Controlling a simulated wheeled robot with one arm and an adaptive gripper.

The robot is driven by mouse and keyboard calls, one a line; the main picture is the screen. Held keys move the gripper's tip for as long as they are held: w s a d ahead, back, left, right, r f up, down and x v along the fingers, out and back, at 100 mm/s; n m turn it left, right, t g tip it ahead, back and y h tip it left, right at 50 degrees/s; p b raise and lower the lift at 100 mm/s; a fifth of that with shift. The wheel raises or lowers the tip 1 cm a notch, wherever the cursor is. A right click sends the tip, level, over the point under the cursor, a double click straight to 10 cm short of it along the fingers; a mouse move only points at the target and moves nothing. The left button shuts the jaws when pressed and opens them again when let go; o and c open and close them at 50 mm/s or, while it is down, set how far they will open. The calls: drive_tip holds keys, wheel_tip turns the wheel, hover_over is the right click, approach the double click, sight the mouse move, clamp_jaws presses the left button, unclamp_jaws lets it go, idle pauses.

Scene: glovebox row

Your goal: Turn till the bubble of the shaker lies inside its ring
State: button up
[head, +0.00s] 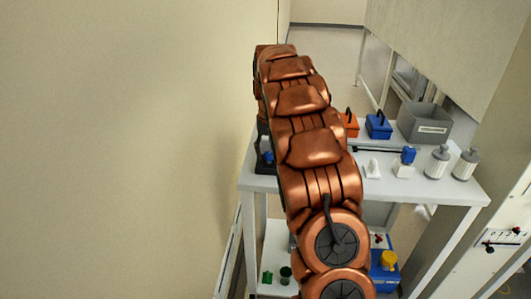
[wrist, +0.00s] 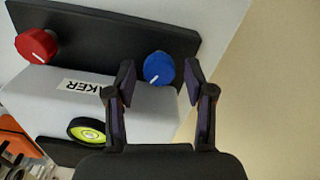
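The shaker (wrist: 140,107) is a white body with a black plate and a partly covered label ending in "AKER" in the wrist view. A blue knob (wrist: 159,68) with a white pointer line sits on the plate; a red knob (wrist: 36,46) sits at the left. The round bubble level (wrist: 88,131) is yellow-green with a black rim; exactly where its bubble lies against the ring is too small to tell. My gripper (wrist: 162,82) is open, with one finger on each side of the blue knob and gaps showing. In the head view my arm hides the gripper and most of the shaker.
A lower shelf holds green items and a blue container (head: 384,275). A plain wall (head: 130,150) rises close on the left.

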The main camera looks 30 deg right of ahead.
sight(269, 154)
idle(0.3)
wheel_tip(269, 154, up, 12)
idle(0.8)
idle(0.8)
